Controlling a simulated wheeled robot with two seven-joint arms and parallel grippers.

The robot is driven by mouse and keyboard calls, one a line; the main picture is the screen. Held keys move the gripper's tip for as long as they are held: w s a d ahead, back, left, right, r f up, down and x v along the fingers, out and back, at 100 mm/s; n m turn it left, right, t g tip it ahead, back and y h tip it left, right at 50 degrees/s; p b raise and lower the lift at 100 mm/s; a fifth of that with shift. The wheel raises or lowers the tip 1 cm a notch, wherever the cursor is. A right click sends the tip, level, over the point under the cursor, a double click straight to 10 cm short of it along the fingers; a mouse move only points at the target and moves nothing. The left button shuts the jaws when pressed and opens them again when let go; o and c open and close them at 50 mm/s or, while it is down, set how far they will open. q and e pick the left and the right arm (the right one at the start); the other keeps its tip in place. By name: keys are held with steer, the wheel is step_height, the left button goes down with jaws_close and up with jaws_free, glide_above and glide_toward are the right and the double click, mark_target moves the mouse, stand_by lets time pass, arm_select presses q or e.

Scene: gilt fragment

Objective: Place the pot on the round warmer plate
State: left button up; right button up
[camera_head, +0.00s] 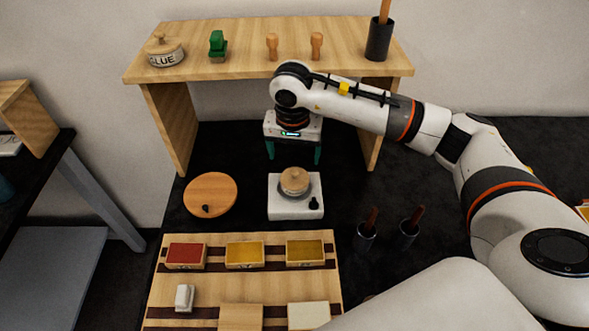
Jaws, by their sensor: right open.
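A white pot labelled GLUE (166,60), with a wooden lid, stands upright on the left end of the raised wooden shelf. A white square warmer (283,208) with a round grey plate and a dark knob stands on the black tabletop. A round tan wooden-topped thing (294,180) sits on its plate; I cannot tell whether it is a second pot or only a lid. My right gripper (293,157) is open and empty, pointing down just behind the warmer, with its teal fingers spread apart. My left gripper is out of view.
A round wooden disc (211,190) lies left of the warmer. Two dark cups with brown handles (366,237) (408,234) stand to the right. A wooden rack (200,281) with coloured blocks lies in front. The shelf (245,60) also holds a green item, two pegs and a dark holder.

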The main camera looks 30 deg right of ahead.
steer(key=shift+s+r, duration=0.15)
steer(key=shift+r, duration=1.2)
steer(key=shift+a+f, duration=0.1)
